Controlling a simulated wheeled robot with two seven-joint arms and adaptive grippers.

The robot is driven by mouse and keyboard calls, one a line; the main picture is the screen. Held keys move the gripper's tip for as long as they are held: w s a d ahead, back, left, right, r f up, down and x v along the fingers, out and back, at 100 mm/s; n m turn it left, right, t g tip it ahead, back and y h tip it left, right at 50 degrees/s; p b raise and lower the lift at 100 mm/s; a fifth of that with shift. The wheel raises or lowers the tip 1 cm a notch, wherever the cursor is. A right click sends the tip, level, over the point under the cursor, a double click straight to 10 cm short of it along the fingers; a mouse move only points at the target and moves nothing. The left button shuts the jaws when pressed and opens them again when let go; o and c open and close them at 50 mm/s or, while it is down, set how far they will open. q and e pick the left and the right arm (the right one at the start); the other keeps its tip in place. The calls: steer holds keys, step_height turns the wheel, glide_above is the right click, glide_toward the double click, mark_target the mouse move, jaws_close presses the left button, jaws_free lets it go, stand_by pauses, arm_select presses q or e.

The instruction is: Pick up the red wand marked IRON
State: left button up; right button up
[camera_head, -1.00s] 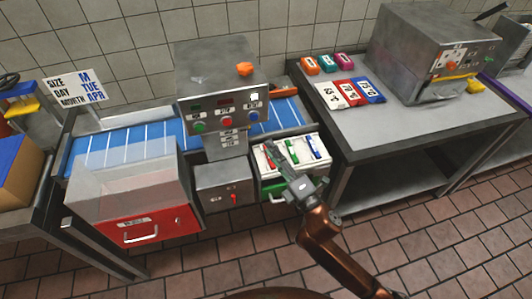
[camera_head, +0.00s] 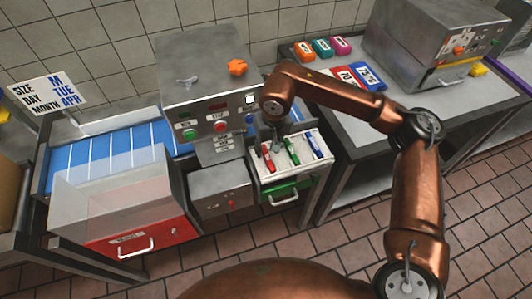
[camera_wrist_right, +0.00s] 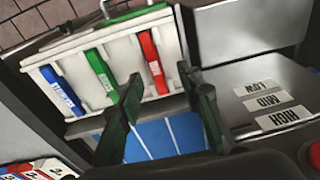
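The red wand (camera_head: 269,162) lies in a white rack (camera_head: 263,182) in the open drawer with the green front, left of a green wand (camera_head: 292,151) and a blue wand (camera_head: 315,145). Its marking is not legible. My right gripper (camera_head: 274,148) points down over the back of the rack, close to the red wand's far end and partly hidden by my wrist. In the right wrist view its fingers (camera_wrist_right: 160,84) are spread and empty. The red wand (camera_wrist_right: 153,62) shows beyond the gap between them, seemingly apart from both. My left gripper is not in view.
The grey control box (camera_head: 215,95) with an orange knob stands just left of my right gripper. A blue conveyor (camera_head: 110,150) runs behind a clear-sided red bin (camera_head: 140,238). A side table (camera_head: 355,125) with coloured blocks stands to the right.

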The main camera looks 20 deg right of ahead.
mark_target(268, 157)
steer(key=shift+w+d+f, duration=0.2)
steer(key=shift+w+f, duration=0.05)
steer(key=shift+f, duration=0.25)
steer(key=shift+w+d+f, duration=0.2)
steer(key=shift+f, duration=0.3)
steer(key=shift+w+f+b, duration=0.2)
steer(key=shift+f+b, duration=0.05)
steer(key=shift+f, duration=0.65)
steer(key=shift+w+f+b, duration=0.2)
steer(key=shift+f, duration=0.7)
steer(key=shift+w+f+b, duration=0.2)
steer(key=shift+f+b, duration=0.05)
steer(key=shift+f, duration=0.65)
steer(key=shift+r, duration=0.1)
steer(key=shift+c, duration=0.5)
jaws_close()
